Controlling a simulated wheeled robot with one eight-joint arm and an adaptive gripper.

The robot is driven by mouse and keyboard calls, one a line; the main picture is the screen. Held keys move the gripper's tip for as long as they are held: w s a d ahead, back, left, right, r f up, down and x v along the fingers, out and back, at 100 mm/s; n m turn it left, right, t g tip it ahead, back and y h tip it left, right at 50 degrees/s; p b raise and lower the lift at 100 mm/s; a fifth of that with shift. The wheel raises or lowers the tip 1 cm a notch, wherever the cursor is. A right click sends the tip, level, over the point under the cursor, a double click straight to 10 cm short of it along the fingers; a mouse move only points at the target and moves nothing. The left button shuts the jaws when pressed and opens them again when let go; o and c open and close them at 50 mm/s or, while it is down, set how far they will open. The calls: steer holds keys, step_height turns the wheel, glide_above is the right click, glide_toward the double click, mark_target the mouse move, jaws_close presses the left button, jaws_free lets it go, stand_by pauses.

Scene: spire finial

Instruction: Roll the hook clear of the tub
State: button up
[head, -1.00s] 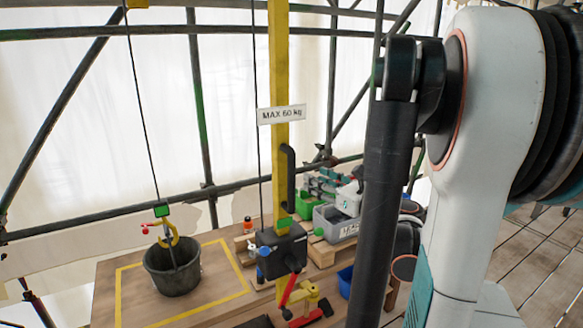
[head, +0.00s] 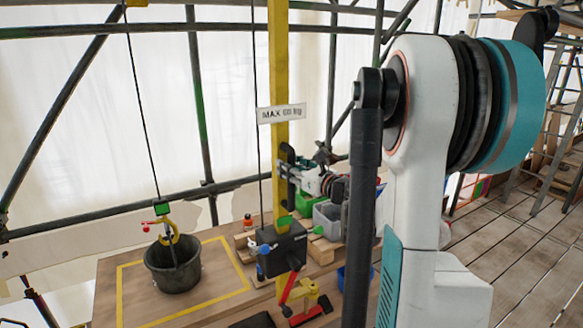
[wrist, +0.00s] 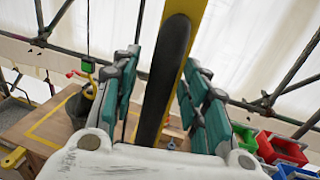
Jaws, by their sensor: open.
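A yellow hook (head: 170,236) hangs on a thin cable under a green block (head: 161,209). It overlaps the back rim of the black tub (head: 158,277); a thin grey piece runs down from it into the tub, and I cannot tell whether they are joined. The tub stands upright on the table and shows partly in the wrist view (wrist: 78,110). My gripper (head: 287,168) is at the black handle on the yellow post (head: 281,60). In the wrist view, its open teal fingers (wrist: 160,92) stand either side of the black handle (wrist: 167,70), apart from it.
A yellow outline (head: 236,272) surrounds the tub on the table. A black winch box (head: 282,245) with a red crank (head: 290,288) sits low on the post. Grey (head: 326,216) and blue bins stand to the right. Dark scaffold tubes cross behind; a MAX 60 kg sign (head: 281,113) hangs on the post.

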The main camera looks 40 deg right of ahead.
jaws_close()
steer(key=s+d+b, duration=0.2)
steer(key=d, duration=0.8)
steer(key=s+d+b, duration=0.2)
steer(key=s+d, duration=0.1)
steer(key=d, duration=0.7)
steer(key=shift+d, duration=0.3)
jaws_free()
steer(key=shift+s, duration=0.1)
steer(key=s, duration=1.2)
steer(key=shift+a, duration=0.2)
